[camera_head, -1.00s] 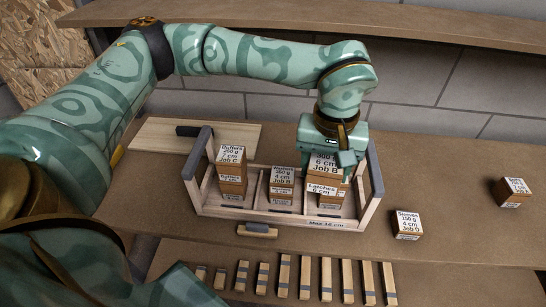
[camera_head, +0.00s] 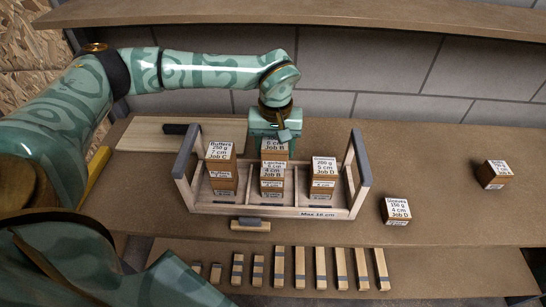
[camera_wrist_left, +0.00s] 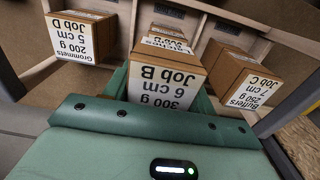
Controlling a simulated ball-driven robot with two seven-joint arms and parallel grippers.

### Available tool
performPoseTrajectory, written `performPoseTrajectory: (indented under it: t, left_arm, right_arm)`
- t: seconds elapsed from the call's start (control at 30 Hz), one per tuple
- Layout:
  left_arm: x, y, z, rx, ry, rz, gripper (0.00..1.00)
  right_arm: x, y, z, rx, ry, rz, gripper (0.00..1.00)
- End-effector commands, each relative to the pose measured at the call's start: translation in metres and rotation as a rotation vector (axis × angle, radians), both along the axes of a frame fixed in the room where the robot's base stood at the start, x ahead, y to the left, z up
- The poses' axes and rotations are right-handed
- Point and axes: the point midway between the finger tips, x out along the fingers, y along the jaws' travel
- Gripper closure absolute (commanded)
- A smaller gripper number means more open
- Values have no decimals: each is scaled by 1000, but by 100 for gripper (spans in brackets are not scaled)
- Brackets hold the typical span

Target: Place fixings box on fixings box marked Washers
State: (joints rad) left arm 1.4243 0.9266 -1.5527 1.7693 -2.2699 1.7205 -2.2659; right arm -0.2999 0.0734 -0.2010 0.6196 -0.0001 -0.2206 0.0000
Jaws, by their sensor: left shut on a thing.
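My left gripper (camera_head: 274,137) is shut on a fixings box (camera_head: 273,152), whose top label reads 6 cm, Job B. The held box also shows in the left wrist view (camera_wrist_left: 165,74), with 300 g on its label. I cannot tell whether the two boxes touch. My right gripper is not in view.
The Buffers box (camera_head: 221,172) stands in the carrier's left compartment and the Grommets box (camera_head: 323,178) in the right one. The Sleeves box (camera_head: 396,211) and another box (camera_head: 494,174) are on the bench to the right. Several wooden blocks line the front.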

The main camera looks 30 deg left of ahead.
Motion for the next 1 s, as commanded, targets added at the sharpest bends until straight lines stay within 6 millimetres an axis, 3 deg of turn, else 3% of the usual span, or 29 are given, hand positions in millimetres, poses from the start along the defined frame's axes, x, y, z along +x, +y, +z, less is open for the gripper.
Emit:
performPoseTrajectory:
  t: [0.07,0.2,0.57,0.6,0.67,1.0]
  left_arm:
    - [1,10,-15,1,4,5,80]
    - [1,8,-41,1,4,0,80]
    - [1,8,-43,1,1,0,80]
    - [1,8,-44,1,1,0,41]
    - [1,8,-44,1,1,0,24]
    - [1,8,-40,1,1,0,22]
  right_arm:
    - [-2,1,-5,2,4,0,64]
    - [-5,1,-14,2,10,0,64]
    - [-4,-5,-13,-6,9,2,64]
    - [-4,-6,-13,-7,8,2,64]
    - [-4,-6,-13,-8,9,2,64]
    - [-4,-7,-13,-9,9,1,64]
